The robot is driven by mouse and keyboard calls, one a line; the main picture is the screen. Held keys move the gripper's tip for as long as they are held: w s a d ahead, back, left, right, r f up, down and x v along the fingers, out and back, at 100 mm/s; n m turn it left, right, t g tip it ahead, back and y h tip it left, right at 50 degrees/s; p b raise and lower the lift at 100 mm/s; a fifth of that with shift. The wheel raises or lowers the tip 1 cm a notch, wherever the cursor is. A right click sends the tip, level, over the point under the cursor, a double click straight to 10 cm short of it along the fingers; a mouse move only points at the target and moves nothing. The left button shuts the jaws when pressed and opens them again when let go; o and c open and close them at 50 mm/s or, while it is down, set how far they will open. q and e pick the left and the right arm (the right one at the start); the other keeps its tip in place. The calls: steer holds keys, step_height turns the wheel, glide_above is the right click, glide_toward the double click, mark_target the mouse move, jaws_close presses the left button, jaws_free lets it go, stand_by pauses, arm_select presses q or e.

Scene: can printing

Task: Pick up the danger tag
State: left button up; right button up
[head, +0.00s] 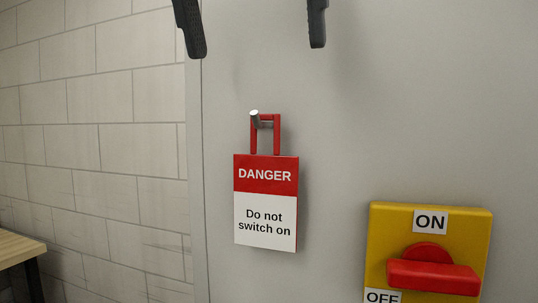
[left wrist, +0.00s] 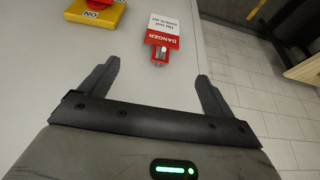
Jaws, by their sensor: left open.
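The danger tag (head: 265,202) is a red and white plate reading "DANGER Do not switch on". It hangs by a red loop (head: 278,135) from a metal peg (head: 255,118) on a grey panel. It also shows upside down in the left wrist view (left wrist: 163,27), beyond the fingertips. My left gripper (head: 256,48) is open and empty; its two dark fingers come in from the top of the head view, above the tag and apart from it. Both fingers also show in the left wrist view (left wrist: 158,72). My right gripper is not in view.
A yellow switch box (head: 478,232) with a red handle (head: 432,272) and ON and OFF labels sits to the right of the tag. A white block wall (head: 95,120) and a wooden table edge (head: 20,245) are at left. The panel around the tag is clear.

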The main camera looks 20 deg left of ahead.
mark_target(265, 155)
arm_select(q)
steer(key=x, duration=0.7)
steer(key=shift+w+f, duration=0.1)
steer(key=shift+f, duration=0.3)
steer(key=x, duration=0.5)
steer(key=shift+w+a+f, duration=0.1)
steer(key=shift+w+a, duration=0.05)
steer(key=shift+a, duration=0.1)
steer(key=c, duration=1.1)
